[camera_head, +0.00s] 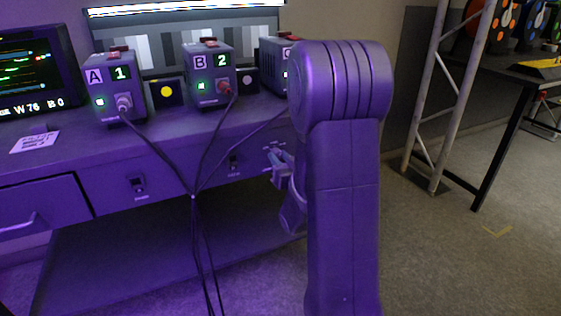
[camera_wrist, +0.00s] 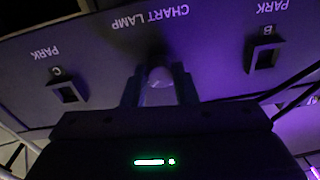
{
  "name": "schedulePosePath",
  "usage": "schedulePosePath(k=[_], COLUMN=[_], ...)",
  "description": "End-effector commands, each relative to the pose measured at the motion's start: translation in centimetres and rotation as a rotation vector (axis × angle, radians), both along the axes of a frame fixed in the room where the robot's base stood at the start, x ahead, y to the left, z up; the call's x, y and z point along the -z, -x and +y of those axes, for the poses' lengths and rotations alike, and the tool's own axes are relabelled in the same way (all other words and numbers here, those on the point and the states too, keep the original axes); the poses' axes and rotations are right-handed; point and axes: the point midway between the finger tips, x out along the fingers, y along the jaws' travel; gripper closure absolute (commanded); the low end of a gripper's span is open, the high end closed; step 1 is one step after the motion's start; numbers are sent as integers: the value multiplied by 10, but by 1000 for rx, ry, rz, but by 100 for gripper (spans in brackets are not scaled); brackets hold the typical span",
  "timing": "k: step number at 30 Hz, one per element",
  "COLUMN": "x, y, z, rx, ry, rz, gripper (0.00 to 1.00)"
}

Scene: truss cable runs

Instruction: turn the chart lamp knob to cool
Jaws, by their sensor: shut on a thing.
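The chart lamp knob (camera_wrist: 160,77) is a pale round knob on the desk's front panel, under the label CHART LAMP, which reads upside down in the wrist view. My gripper (camera_wrist: 158,88) is shut on it, one finger on each side. In the head view my gripper (camera_head: 279,158) is at the desk front, partly behind my own arm, and the knob itself is hidden there. No warm or cool marks can be read, so the knob's setting cannot be told. The lamp bar (camera_head: 185,6) above the grey-striped chart (camera_head: 150,50) glows white.
Two park sockets, B (camera_wrist: 265,57) and C (camera_wrist: 67,93), flank the knob. Boxes A (camera_head: 115,88) and B (camera_head: 209,75) stand on the desk, with dark cables (camera_head: 193,194) hanging in front. A drawer (camera_head: 40,215) is at left. A truss (camera_head: 440,95) stands at right beside open floor.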

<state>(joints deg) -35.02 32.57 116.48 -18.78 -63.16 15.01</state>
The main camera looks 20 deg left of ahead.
Motion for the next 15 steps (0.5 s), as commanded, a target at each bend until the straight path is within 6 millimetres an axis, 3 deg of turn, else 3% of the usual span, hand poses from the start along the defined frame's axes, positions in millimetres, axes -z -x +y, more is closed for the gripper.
schedulePosePath(k=[12, 13, 15], x=[0, 0, 0], y=[0, 0, 0], z=[0, 0, 0], rx=[0, 0, 0], ry=[-5, -5, -5], rz=[6, 6, 6], gripper=[97, 72, 59])
